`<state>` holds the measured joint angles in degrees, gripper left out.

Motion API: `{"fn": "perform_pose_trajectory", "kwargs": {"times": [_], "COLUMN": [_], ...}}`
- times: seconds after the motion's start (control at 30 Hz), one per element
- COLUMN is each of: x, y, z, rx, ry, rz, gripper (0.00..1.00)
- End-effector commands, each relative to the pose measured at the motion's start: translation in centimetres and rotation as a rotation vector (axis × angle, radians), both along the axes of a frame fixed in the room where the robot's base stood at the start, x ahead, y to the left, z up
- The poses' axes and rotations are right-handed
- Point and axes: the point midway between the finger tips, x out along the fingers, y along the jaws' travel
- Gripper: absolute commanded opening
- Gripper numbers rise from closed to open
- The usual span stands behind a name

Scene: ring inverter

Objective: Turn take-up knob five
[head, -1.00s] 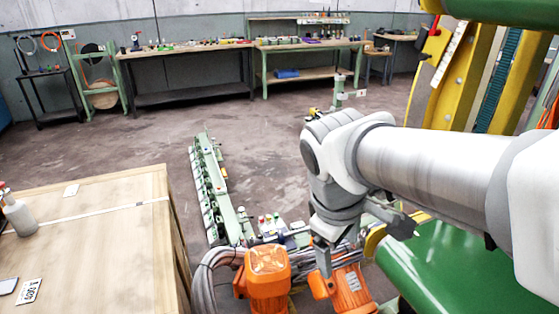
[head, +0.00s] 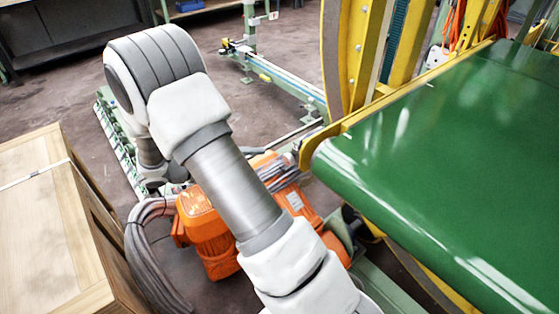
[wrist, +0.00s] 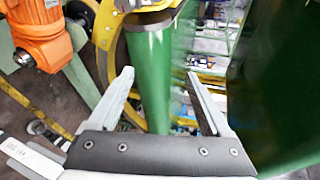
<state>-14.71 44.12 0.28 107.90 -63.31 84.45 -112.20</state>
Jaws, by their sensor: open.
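My gripper (wrist: 160,75) is open in the wrist view, its two fingers apart with nothing held. Behind the gap is a green cylinder-like surface (wrist: 151,80); I cannot tell whether the fingers touch it. In the head view my gripper is hidden behind my arm. I cannot single out take-up knob five in either view. A green rail (head: 112,135) with several small fittings runs along the floor at left, partly behind my arm; the fittings are too small to tell apart.
A green belt (head: 450,170) with yellow side frames (head: 352,125) fills the right. Orange motors (head: 205,212) and grey cables (head: 140,250) lie below my arm; an orange motor also shows in the wrist view (wrist: 40,35). A wooden crate (head: 40,210) stands at left. Floor is open beyond.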

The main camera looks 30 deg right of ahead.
Motion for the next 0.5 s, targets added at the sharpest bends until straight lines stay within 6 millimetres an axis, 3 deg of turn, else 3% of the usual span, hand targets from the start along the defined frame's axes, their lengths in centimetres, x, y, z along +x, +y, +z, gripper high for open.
{"fn": "perform_pose_trajectory", "kwargs": {"times": [0.03, 0.2, 0.33, 0.5], "x": [0.8, 2.9, 3.8, 4.4], "y": [0.3, 1.0, 1.5, 1.9], "z": [-2.7, -8.0, -10.9, -12.6], "rx": [-0.042, -0.170, -0.245, -0.295], "ry": [0.108, 0.426, 0.595, 0.703], "rz": [0.060, 0.224, 0.300, 0.346], "gripper": [0.82, 0.82, 0.82, 0.82]}}
